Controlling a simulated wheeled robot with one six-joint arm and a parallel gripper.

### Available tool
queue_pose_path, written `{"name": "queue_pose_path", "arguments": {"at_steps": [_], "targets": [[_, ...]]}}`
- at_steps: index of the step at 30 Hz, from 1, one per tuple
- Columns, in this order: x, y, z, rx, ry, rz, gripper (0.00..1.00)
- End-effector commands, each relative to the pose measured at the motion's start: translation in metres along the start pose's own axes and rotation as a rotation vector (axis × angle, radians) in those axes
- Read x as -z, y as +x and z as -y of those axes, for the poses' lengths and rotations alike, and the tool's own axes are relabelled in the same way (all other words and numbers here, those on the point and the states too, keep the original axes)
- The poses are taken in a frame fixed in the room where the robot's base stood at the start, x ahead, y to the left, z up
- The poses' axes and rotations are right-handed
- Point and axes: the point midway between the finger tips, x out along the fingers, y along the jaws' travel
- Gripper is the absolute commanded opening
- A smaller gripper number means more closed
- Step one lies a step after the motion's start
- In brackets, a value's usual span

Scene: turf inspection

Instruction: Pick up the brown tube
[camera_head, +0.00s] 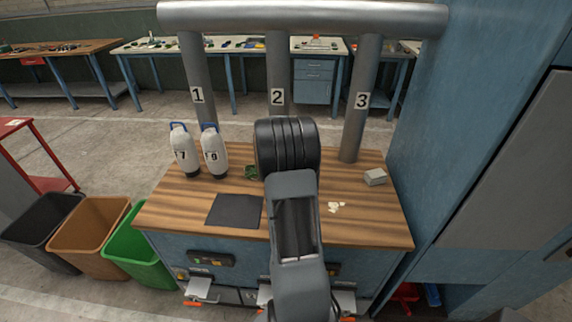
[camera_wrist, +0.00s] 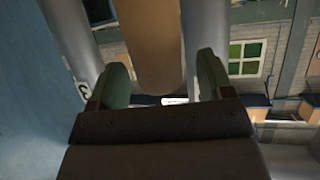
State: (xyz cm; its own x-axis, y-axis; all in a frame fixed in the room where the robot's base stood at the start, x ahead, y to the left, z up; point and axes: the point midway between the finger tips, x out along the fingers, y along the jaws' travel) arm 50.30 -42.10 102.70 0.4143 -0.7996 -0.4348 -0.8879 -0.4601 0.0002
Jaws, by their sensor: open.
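In the wrist view, my gripper (camera_wrist: 162,88) is open, with one dark green finger on each side. A tan-brown cylinder with a rounded end, which looks like the brown tube (camera_wrist: 153,42), comes down from the top edge. Its end lies in line with the gap between the fingers. I cannot tell how far it is from them or whether they touch it. In the head view, my dark arm covers the middle of the bench, and neither the gripper's fingers nor the brown tube can be made out.
The wooden bench (camera_head: 180,213) carries two white bottles (camera_head: 184,152) (camera_head: 214,153), a black mat (camera_head: 234,211) and a grey block (camera_head: 375,177). Thick grey pipes marked 1 (camera_head: 193,75), 2 (camera_head: 277,60) and 3 (camera_head: 362,80) rise behind. Bins (camera_head: 92,240) stand left; a blue wall (camera_head: 430,110) stands right.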

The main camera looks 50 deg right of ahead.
Motion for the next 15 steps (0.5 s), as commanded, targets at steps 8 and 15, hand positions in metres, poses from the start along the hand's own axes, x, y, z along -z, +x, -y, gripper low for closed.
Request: {"name": "queue_pose_path", "arguments": {"at_steps": [8, 15], "targets": [[0.0000, 0.0046, -0.0002, 0.000, 0.000, 0.000, 0.74], [-0.0001, 0.0044, -0.0001, 0.000, 0.000, 0.000, 0.56]]}}
